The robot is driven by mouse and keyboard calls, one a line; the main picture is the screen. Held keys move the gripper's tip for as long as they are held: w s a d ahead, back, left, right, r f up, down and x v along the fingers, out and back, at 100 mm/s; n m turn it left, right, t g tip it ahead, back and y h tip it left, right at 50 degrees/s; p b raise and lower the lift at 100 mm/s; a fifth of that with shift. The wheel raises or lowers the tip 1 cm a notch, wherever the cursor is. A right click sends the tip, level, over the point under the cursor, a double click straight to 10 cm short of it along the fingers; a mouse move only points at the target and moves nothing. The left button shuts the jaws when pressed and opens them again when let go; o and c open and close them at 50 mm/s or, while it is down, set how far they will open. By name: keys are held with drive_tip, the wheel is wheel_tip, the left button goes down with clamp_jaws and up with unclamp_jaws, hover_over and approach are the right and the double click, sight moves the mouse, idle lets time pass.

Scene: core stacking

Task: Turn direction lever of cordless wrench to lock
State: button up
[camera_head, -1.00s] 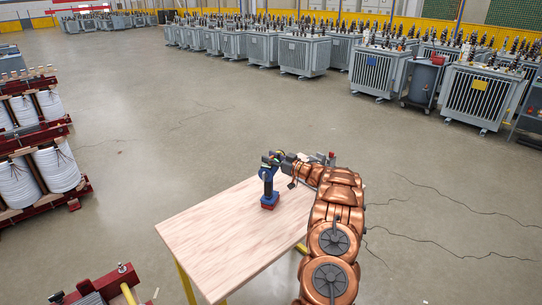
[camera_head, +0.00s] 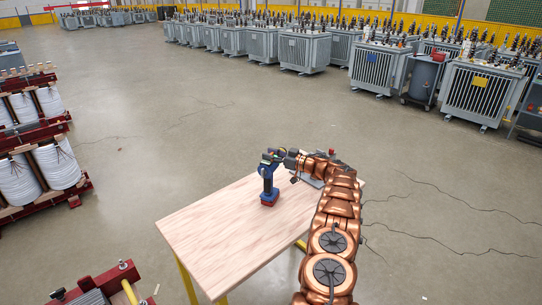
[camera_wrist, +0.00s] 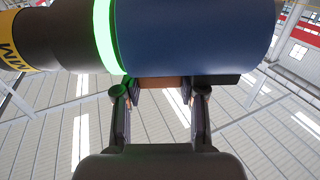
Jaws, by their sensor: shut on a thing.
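The cordless wrench (camera_head: 268,182) stands upright on its red base on the wooden table (camera_head: 215,235) in the head view. Its blue body (camera_wrist: 195,35) fills the top of the wrist view, with a green ring and a black nose to the left. My gripper (camera_wrist: 160,95) is at the underside of the body, its two fingers apart with a brown-orange part of the wrench between the tips. In the head view my gripper reaches the wrench's upper part from the right. The direction lever cannot be made out clearly.
The table top left of and in front of the wrench is bare. A grey item lies on the table behind my arm, partly hidden. Racks with white coils (camera_head: 57,165) stand at the left, and grey transformers (camera_head: 303,50) stand far behind across open floor.

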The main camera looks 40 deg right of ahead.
drive_tip(key=shift+r, duration=0.1)
idle(0.5)
drive_tip(key=o, duration=1.2)
drive_tip(key=v, duration=1.2)
